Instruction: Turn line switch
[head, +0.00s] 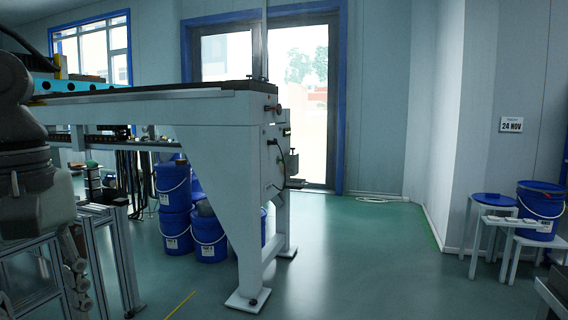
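I cannot clearly make out which part is the line switch. The white machine frame (205,118) has small dark fittings (272,108) on its right end, near the top. More small fittings and a black cable show lower on that end, with a small grey box (293,162) at its right side. My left arm hangs down at the left edge, and its gripper (80,287) appears low at the left, well apart from the machine's right end. Its fingers are too unclear to judge. My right gripper is out of view.
Blue buckets (174,187) stand under the machine. A metal profile frame (122,262) is close to my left arm. The green floor (352,255) between is open.

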